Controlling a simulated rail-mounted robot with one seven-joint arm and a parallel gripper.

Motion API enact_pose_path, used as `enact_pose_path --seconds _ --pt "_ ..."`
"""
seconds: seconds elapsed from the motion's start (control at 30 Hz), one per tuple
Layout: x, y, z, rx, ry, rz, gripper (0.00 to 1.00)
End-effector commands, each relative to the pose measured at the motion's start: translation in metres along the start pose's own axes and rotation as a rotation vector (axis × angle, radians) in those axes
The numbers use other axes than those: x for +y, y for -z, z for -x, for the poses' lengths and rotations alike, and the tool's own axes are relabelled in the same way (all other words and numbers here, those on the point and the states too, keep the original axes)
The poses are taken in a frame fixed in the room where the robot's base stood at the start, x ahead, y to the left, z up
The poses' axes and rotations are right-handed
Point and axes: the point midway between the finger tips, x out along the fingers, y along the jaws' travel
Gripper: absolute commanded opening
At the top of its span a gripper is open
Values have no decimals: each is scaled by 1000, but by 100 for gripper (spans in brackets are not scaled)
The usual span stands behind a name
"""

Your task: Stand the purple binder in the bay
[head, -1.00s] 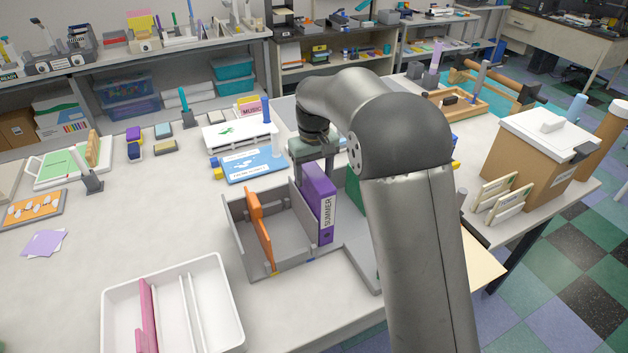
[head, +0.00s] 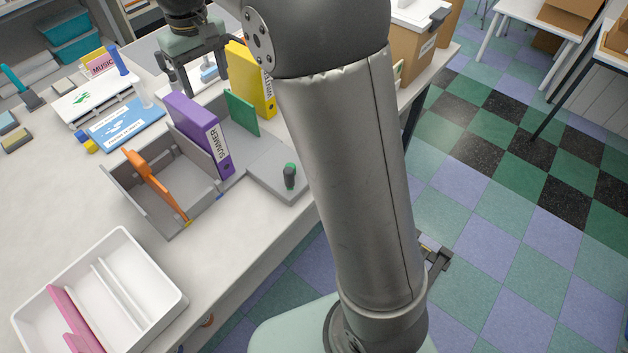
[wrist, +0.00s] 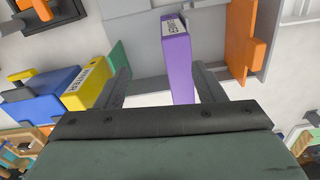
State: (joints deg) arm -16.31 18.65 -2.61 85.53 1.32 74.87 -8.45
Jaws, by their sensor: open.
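The purple binder (head: 201,136), labelled SUMMER, stands upright in the grey rack's right-hand bay. A grey divider wall (head: 203,158) is on its left and a green panel (head: 242,112) stands farther right. In the wrist view the purple binder (wrist: 178,62) appears between the two fingers, beyond their tips. My gripper (head: 206,88) is open and empty, raised behind the binder and apart from it. My gripper's fingers also show in the wrist view (wrist: 165,82). The binder's bottom edge is partly hidden in the wrist view.
An orange piece (head: 152,183) stands in the rack's left bay. A yellow binder (head: 254,80) stands behind the green panel. A grey slab (head: 275,178) with a dark green-topped knob lies at right. A white tray (head: 150,318) holds a pink piece.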

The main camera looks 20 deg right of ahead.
Motion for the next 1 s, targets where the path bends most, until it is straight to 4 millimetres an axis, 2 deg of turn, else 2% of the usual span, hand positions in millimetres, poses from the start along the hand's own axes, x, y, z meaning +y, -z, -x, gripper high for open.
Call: enact_pose_path --seconds 0.03,0.13,0.2,0.3,0.43,0.5,0.6,1.0 --pt "11 -35 4 9 1 -45 63" --pt "24 -104 -4 26 0 -134 63" --pt "29 -154 -16 36 -3 -197 63" --pt "28 -218 -38 50 -9 -274 63" --pt "21 -279 -67 60 -17 -345 63" --pt "18 -298 -78 63 -20 -369 63" --pt "15 -312 -87 66 -22 -387 63" --pt "14 -314 -88 64 -21 -389 63"
